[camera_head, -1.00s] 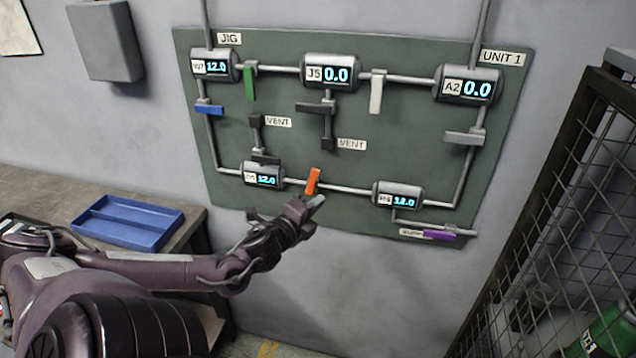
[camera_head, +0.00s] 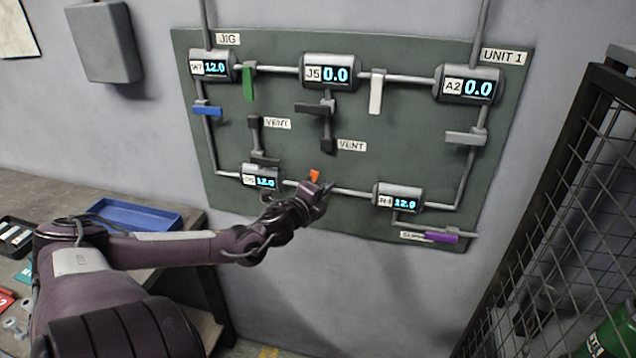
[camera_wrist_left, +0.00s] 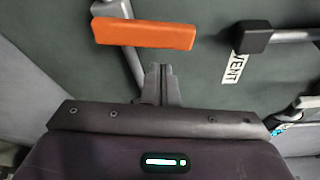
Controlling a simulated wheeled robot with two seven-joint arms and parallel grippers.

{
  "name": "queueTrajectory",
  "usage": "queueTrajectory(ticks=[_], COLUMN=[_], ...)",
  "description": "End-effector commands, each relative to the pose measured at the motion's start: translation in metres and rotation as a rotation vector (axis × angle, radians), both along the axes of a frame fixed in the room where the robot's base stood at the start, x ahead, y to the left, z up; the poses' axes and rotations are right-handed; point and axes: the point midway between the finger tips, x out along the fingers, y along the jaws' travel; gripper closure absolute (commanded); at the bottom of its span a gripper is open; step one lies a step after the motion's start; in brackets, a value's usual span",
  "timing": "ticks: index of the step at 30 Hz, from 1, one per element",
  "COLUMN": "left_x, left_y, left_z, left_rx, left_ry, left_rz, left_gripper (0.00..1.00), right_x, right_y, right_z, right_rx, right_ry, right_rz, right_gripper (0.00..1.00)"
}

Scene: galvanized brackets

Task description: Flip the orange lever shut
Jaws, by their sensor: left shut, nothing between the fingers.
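The orange lever (camera_head: 315,175) is on the lower pipe of the green panel, between two gauges. In the head view only its upper end shows, and my left gripper (camera_head: 328,190) hides the rest. In the left wrist view the whole orange lever (camera_wrist_left: 145,34) shows, lying across the grey pipe. My left gripper (camera_wrist_left: 161,75) is shut and empty, its tips over the pipe beside the lever, with a small gap in that picture. I cannot tell whether they touch in depth. My right gripper is in neither view.
The green panel (camera_head: 400,150) carries other levers: green (camera_head: 248,84), white (camera_head: 376,92), blue (camera_head: 207,110), purple (camera_head: 441,238) and black ones. A gauge (camera_head: 398,198) reading 12.0 sits right of my gripper. A mesh cage (camera_head: 570,200) stands right; a workbench with a blue tray (camera_head: 135,215) stands left.

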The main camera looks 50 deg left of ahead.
Motion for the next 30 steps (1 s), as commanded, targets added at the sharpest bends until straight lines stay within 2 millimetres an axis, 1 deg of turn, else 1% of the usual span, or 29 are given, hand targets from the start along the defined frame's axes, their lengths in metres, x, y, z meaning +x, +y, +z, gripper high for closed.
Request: queueTrajectory(ticks=[1,6,19,25,30], left_x=[-0.003,-0.009,-0.010,-0.017,-0.020], left_y=[0.004,0.014,0.016,0.028,0.033], left_z=[0.004,0.005,0.005,0.012,0.010], left_rx=[0.000,0.001,-0.007,-0.108,-0.197], left_ry=[0.003,0.001,-0.005,-0.065,-0.121], left_rz=[0.000,-0.001,0.000,0.004,0.005], left_gripper=[1.00,1.00,1.00,1.00,1.00], right_x=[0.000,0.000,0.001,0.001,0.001], right_y=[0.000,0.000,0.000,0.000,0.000], right_z=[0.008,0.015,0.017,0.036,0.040], right_rx=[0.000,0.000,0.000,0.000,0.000], right_ry=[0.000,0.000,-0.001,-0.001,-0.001], right_rz=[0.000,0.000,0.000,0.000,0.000], right_gripper=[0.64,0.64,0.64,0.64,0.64])
